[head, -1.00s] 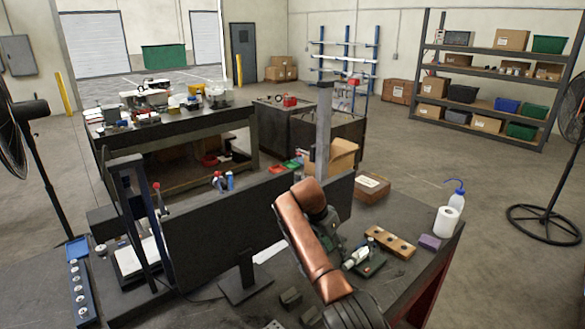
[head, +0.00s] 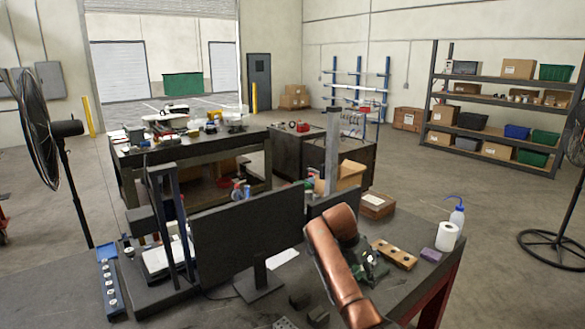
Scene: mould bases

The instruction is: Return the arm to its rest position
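My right arm (head: 338,270), copper-coloured, rises from the bottom edge and bends at an elbow over the bench, right of the monitor. My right gripper (head: 368,266) seems to be the small dark shape just right of the forearm, near the wooden block. The arm partly hides it, and its fingers are too small to read. I cannot make out anything held in it. My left arm and gripper are not in view.
The bench holds a monitor (head: 250,232), a wooden block with holes (head: 394,254), a purple block (head: 431,255), a paper roll (head: 447,237), a wash bottle (head: 457,216), dark blocks (head: 318,316) and a blue tray (head: 109,262) with round pieces. An upright post stands behind the monitor.

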